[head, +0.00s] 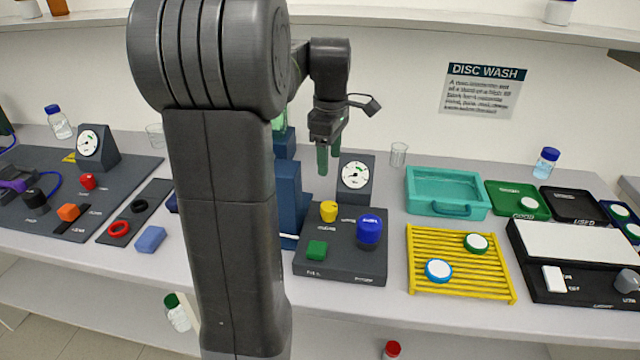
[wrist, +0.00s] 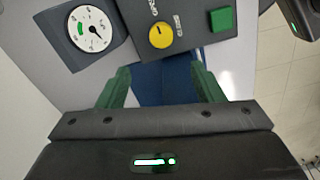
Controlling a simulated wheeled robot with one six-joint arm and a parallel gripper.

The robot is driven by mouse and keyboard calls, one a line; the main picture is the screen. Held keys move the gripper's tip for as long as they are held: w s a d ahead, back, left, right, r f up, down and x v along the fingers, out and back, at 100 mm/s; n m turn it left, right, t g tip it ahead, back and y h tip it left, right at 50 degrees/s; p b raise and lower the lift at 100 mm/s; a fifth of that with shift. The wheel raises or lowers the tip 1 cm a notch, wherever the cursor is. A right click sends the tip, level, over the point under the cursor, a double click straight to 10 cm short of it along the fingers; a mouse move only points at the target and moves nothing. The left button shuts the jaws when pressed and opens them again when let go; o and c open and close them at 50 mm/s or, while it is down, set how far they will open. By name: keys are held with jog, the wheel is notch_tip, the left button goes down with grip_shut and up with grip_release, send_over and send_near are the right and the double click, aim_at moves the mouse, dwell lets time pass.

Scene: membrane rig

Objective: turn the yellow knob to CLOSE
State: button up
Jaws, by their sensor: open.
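The yellow knob (head: 328,210) stands on the dark control box (head: 340,265), left of a larger blue knob (head: 369,230) and behind a green square button (head: 316,250). In the wrist view the yellow knob (wrist: 161,35) has a dark pointer mark, with small labels beside it, one seeming to read OPEN and one CLOSE. My gripper (head: 329,160) hangs above and behind the box, fingers pointing down. In the wrist view its two green fingers (wrist: 160,85) are spread apart with nothing between them. The knob lies beyond the fingertips, not touched.
A round gauge (head: 355,174) stands behind the box, close to my gripper. A tall blue block (head: 288,205) stands left of the box. A yellow rack (head: 460,262) with two discs and a teal tray (head: 447,192) lie to the right. My arm hides part of the bench.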

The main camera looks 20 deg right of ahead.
aim_at(329, 205)
notch_tip(329, 205, down, 14)
jog(key=shift+s+r, duration=0.15)
jog(key=shift+r, duration=0.05)
dwell(0.4)
jog(key=c, duration=1)
